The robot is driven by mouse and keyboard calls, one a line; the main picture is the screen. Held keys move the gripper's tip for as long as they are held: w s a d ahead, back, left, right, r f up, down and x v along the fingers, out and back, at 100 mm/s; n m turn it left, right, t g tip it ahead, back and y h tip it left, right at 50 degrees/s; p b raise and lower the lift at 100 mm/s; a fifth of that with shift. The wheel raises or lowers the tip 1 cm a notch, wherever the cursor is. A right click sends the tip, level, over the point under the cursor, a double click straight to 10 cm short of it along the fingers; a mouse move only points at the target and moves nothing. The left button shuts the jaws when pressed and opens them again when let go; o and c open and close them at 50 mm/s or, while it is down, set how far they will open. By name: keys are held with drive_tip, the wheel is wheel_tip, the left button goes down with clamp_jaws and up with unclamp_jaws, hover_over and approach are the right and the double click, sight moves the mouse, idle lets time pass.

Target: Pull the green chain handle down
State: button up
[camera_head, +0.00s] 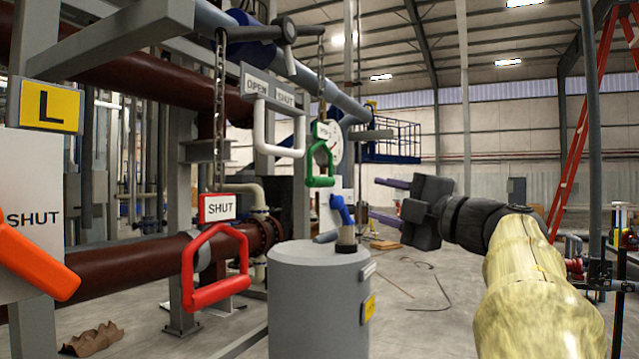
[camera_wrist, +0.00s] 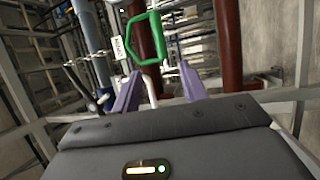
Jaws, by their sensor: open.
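The green chain handle (camera_head: 320,182) hangs in the upper middle of the head view, below a chain (camera_head: 321,75) and a small white-and-green tag (camera_head: 326,131). In the wrist view the green handle (camera_wrist: 158,35) shows as a loop beyond the fingertips, near the top of the picture. My gripper (camera_head: 377,199) has its purple fingers pointing left toward the handle, with a gap between them in the picture. In the wrist view my gripper (camera_wrist: 160,72) is spread open with nothing between its fingers.
A red handle (camera_head: 187,285) with a SHUT sign (camera_head: 219,208) hangs to the left on another chain. A white handle (camera_head: 257,135) hangs under an OPEN/SHUT plate. A grey cylinder (camera_head: 318,300) with a blue lever (camera_head: 341,208) stands below the green handle. Brown pipes run at left.

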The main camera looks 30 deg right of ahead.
sight(324, 182)
drive_tip(key=p+x, duration=0.8)
drive_tip(key=x, duration=0.8)
drive_tip(key=shift+w+r, duration=0.15)
drive_tip(key=shift+w+a, duration=0.15)
drive_tip(key=shift+w, duration=0.45)
drive_tip(key=shift+s, duration=0.1)
clamp_jaws()
